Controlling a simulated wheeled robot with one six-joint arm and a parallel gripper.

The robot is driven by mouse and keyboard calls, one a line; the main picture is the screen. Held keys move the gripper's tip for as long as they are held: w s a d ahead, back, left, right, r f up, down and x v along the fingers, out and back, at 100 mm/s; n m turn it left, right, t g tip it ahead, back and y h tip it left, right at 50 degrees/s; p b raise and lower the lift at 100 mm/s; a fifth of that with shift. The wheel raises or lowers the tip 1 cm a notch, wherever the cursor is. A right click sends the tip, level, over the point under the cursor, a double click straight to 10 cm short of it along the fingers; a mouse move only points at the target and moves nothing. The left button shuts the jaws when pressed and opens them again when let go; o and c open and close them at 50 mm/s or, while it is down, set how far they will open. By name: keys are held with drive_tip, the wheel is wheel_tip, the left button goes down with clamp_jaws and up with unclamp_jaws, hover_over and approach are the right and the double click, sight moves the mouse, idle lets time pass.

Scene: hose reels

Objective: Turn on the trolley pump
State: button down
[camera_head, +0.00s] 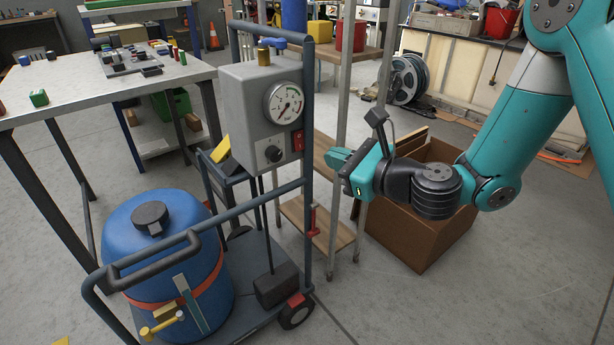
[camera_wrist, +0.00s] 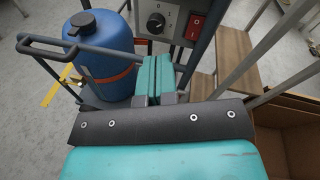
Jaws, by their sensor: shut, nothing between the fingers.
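The trolley (camera_head: 195,250) stands left of centre in the head view, with a grey pump control box (camera_head: 240,90) on its upright frame. The box carries a round gauge (camera_head: 285,103), a black knob (camera_head: 273,154) and a red rocker switch (camera_head: 297,141). In the wrist view the red switch (camera_wrist: 196,26) and the knob (camera_wrist: 155,22) show at the top. A blue drum (camera_head: 165,240) sits on the trolley. My gripper (camera_head: 331,158) is shut and empty, to the right of and slightly below the switch, apart from it. Its teal fingers (camera_wrist: 154,78) point towards the box.
A brown cardboard box (camera_head: 420,225) stands below my arm. A shelf unit (camera_head: 325,190) is behind my gripper. A workbench (camera_head: 90,85) with small parts is at the left. A hose reel (camera_head: 408,80) lies at the back. The floor at lower right is clear.

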drive_tip(key=w+d+f+m+t+h+b, duration=0.1)
drive_tip(key=w+d+f+m+t+h, duration=0.1)
drive_tip(key=f+m, duration=0.3)
drive_tip(key=shift+w+d+h, duration=0.25)
drive_tip(key=shift+d+h, duration=0.05)
drive_tip(key=shift+d, duration=0.25)
drive_tip(key=p, duration=0.8)
approach(301, 149)
drive_tip(key=x, duration=0.7)
drive_tip(key=shift+w+a, duration=0.2)
